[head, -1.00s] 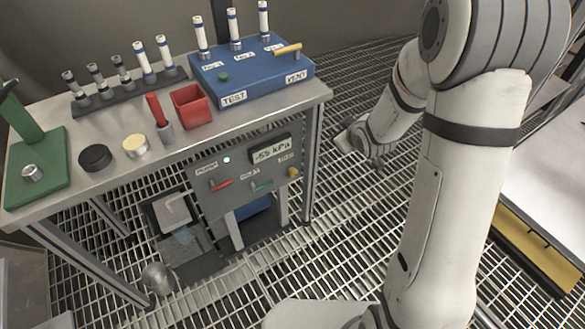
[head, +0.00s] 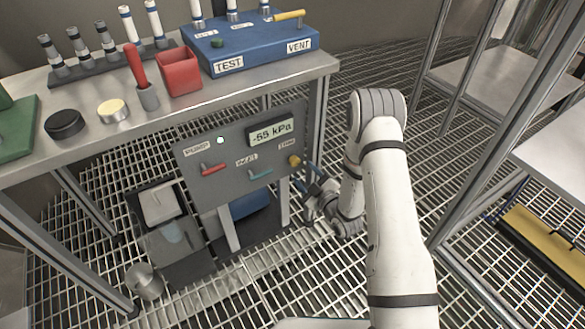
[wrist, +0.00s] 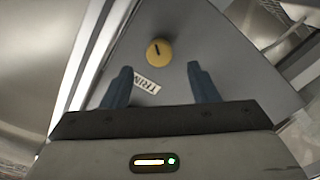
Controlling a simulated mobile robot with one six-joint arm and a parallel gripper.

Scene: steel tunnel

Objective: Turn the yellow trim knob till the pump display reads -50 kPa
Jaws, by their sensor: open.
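The yellow trim knob (head: 295,161) sits at the right end of the grey pump panel (head: 215,186), under a TRIM label. The pump display (head: 271,131) reads -55 kPa. In the wrist view the knob (wrist: 159,52) is round with a dark mark on its face, ahead of the fingertips and roughly between them. My gripper (head: 309,174) is just right of the knob in the head view. Its two blue fingers (wrist: 160,80) are open and apart, with nothing between them; the knob looks untouched.
A red lever (head: 213,169) and a teal lever (head: 260,174) are left of the knob on the panel. The steel bench (head: 215,104) overhangs it, with a table leg (head: 318,118) close to my gripper. Open grating lies right of the bench.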

